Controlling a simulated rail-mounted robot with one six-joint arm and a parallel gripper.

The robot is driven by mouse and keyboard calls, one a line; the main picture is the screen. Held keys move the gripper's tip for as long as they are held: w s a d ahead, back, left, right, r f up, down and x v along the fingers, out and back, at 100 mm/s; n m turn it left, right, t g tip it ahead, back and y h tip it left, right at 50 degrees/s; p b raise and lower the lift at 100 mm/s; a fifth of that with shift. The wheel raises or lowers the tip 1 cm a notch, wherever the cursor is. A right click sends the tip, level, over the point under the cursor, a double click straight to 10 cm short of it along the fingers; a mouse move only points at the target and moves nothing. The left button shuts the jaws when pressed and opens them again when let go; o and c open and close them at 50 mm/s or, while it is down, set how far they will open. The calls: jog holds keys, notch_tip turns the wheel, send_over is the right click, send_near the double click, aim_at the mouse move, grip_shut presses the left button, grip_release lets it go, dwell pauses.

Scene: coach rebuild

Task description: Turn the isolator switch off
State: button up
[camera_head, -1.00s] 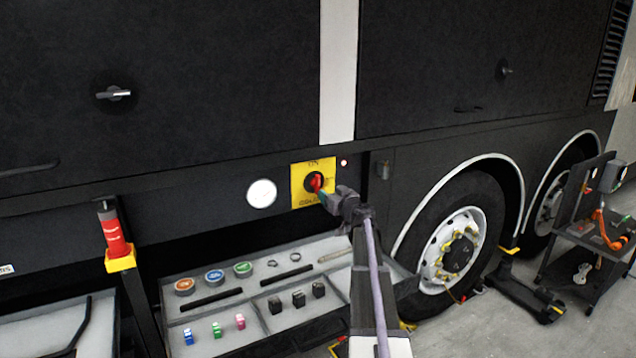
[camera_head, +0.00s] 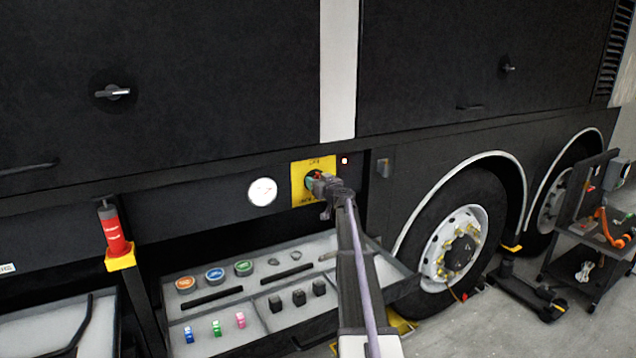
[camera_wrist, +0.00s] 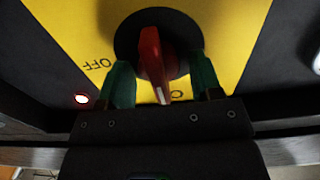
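The isolator switch is a red handle (camera_wrist: 154,62) on a black round base, set on a yellow plate (camera_head: 298,186) low on the coach side. In the wrist view the handle's white-marked end points down, near a partly covered label beginning with O. The OFF label (camera_wrist: 97,64) is to its left. My gripper (camera_wrist: 163,82) is open, with green fingertips on either side of the handle. The left fingertip is very close to it; a gap shows on the right. In the head view my gripper (camera_head: 316,180) covers most of the switch.
A small red lamp (camera_head: 345,160) glows beside the plate, and a round white gauge (camera_head: 262,191) is to its left. Below is a pulled-out tray (camera_head: 222,318) with caps, blocks and small coloured parts. A red-topped stand (camera_head: 114,232) is at left, a wheel (camera_head: 458,245) at right.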

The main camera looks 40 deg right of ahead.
jog(key=c, duration=0.8)
jog(key=shift+m, duration=0.3)
jog(key=m, duration=0.3)
jog(key=shift+d+m, duration=0.1)
jog(key=shift+m, duration=0.3)
jog(key=m, duration=0.4)
jog(key=shift+d+f, duration=0.15)
jog(key=m, duration=0.9)
jog(key=shift+s+d+f+b, duration=0.1)
jog(key=shift+f+b, duration=0.15)
jog(key=shift+b, duration=0.15)
jog(key=shift+m, duration=0.3)
